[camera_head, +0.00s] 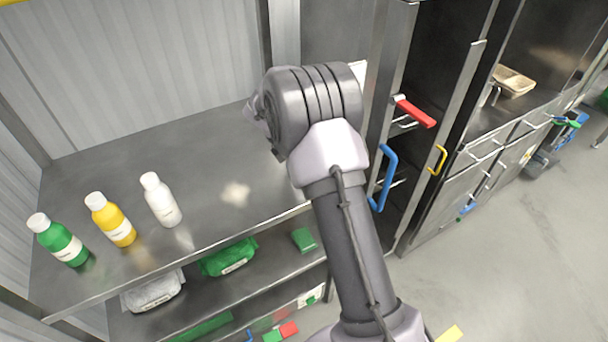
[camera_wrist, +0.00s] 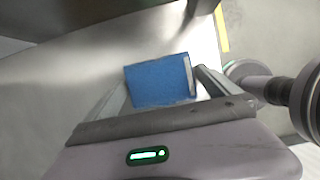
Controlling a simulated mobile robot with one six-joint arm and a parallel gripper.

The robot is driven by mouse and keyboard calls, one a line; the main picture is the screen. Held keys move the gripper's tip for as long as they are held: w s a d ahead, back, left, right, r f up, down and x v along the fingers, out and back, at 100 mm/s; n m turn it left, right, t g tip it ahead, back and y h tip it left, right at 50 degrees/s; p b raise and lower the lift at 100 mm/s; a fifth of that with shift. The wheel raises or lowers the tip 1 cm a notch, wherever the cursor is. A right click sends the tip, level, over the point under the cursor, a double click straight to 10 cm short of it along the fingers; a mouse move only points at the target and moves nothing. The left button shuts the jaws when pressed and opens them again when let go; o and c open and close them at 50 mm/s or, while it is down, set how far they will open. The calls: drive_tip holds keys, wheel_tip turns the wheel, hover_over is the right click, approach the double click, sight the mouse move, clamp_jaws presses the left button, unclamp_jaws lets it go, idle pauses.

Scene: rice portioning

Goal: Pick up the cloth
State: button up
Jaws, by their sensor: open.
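A blue, flat rectangular piece (camera_wrist: 160,82), which looks like the cloth, shows in the wrist view with a pale strip along its right edge. It lies on a grey metal surface. My gripper (camera_wrist: 162,74) is open, with one finger to the left of the blue piece and one to the right. I cannot tell whether the fingers touch it or how high they are above it. In the head view my arm hides the blue piece and most of my gripper.
A green bottle (camera_head: 63,241), a yellow bottle (camera_head: 112,222) and a white bottle (camera_head: 162,202) stand on the left of the metal shelf (camera_head: 110,165). Green (camera_head: 228,257) and white (camera_head: 153,291) packs lie on the shelf below. Cabinets with red (camera_head: 415,111) and blue (camera_head: 384,178) handles stand to the right.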

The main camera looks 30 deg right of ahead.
drive_tip(key=shift+r, duration=0.15)
drive_tip(key=shift+c, duration=1.1)
drive_tip(key=c, duration=0.9)
drive_tip(key=shift+o, duration=0.2)
wheel_tip(320, 180, up, 10)
drive_tip(key=p, duration=0.4)
